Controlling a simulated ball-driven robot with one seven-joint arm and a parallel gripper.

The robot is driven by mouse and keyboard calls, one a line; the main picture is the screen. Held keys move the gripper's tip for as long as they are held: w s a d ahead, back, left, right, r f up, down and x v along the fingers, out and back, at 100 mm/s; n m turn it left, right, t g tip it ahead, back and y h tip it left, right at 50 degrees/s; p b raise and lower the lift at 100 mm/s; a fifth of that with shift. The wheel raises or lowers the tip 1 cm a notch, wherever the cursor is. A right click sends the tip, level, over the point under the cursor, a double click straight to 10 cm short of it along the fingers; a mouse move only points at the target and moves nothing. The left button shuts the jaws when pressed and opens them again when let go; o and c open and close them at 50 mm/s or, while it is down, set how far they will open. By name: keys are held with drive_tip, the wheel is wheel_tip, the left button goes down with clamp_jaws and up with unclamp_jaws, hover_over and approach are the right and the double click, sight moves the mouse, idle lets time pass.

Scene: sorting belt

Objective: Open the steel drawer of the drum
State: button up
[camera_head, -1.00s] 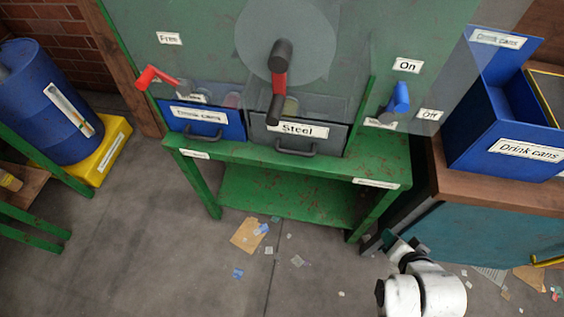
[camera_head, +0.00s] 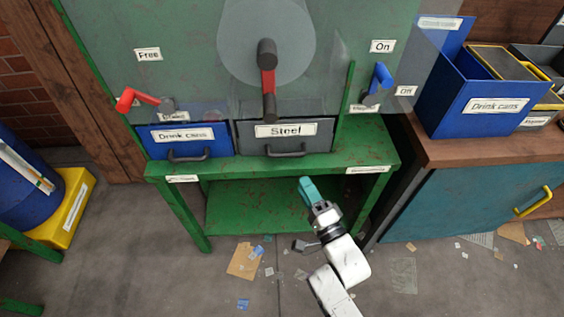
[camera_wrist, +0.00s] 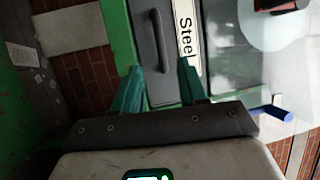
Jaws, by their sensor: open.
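The steel drawer (camera_head: 262,135) is a grey box front with a "Steel" label and a dark bar handle (camera_head: 286,150). It sits in the green drum stand, right of the blue "Drink cans" drawer (camera_head: 188,137), and looks closed. My gripper (camera_head: 307,188) has teal fingers and is below and in front of the steel drawer, apart from its handle. In the wrist view, the fingers of my gripper (camera_wrist: 158,85) are open and empty. The drawer's handle (camera_wrist: 160,43) stands upright beyond and between the fingertips, beside the "Steel" label (camera_wrist: 187,38).
A red lever (camera_head: 145,100) and a blue lever (camera_head: 378,82) flank the drum, with a red-and-black crank (camera_head: 268,80) between. The green lower shelf (camera_head: 250,205) is empty. A teal cabinet (camera_head: 470,195) bearing a blue bin (camera_head: 490,108) stands at right. Paper scraps litter the floor.

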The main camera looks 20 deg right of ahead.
drive_tip(key=x, duration=1)
drive_tip(key=shift+f, duration=0.1)
clamp_jaws()
idle(0.4)
